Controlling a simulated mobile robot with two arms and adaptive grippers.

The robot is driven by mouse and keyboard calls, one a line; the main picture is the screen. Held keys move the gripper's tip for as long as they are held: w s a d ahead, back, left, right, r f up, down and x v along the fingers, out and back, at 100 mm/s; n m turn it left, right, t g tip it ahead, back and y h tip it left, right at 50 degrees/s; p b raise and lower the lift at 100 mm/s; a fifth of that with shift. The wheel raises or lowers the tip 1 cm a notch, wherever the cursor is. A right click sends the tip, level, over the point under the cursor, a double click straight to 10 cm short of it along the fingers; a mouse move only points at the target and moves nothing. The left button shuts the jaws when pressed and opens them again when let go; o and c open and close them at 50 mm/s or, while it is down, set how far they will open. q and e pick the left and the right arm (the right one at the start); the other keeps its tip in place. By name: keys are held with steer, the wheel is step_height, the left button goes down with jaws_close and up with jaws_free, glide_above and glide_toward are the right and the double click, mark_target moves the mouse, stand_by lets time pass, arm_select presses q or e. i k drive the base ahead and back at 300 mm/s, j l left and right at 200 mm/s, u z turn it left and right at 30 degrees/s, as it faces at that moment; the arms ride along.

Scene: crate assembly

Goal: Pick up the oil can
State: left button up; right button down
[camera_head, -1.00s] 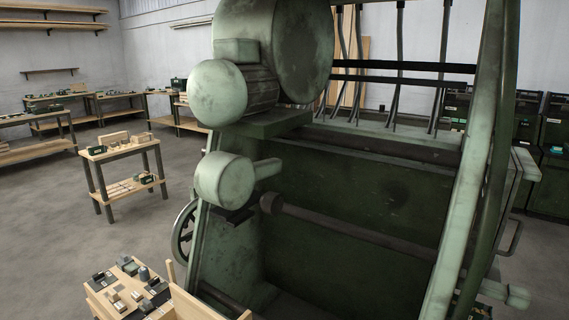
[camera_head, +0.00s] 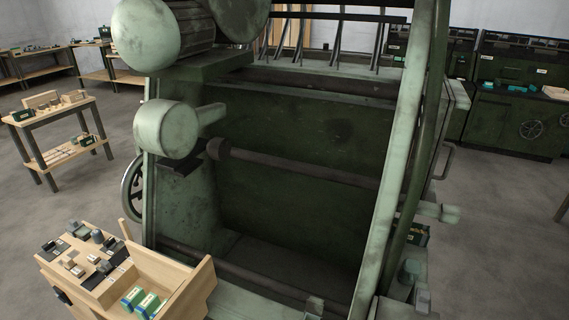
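I cannot make out an oil can with certainty. A small dark cylindrical item (camera_head: 97,236) stands among parts on the wooden cart at the lower left, too small to identify. A greenish rounded object (camera_head: 408,271) sits low at the right foot of the big machine, and I cannot tell if it is a can or a machine part. Neither of my grippers shows in the head view.
A large green machine (camera_head: 290,150) fills the middle. The wooden cart (camera_head: 180,270) at its front left holds green-and-blue boxes (camera_head: 140,300). A wooden table (camera_head: 50,120) stands at left. Green cabinets (camera_head: 510,125) stand at back right. Open floor (camera_head: 500,235) lies right.

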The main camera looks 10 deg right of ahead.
mark_target(410, 270)
steer(key=z, duration=1.35)
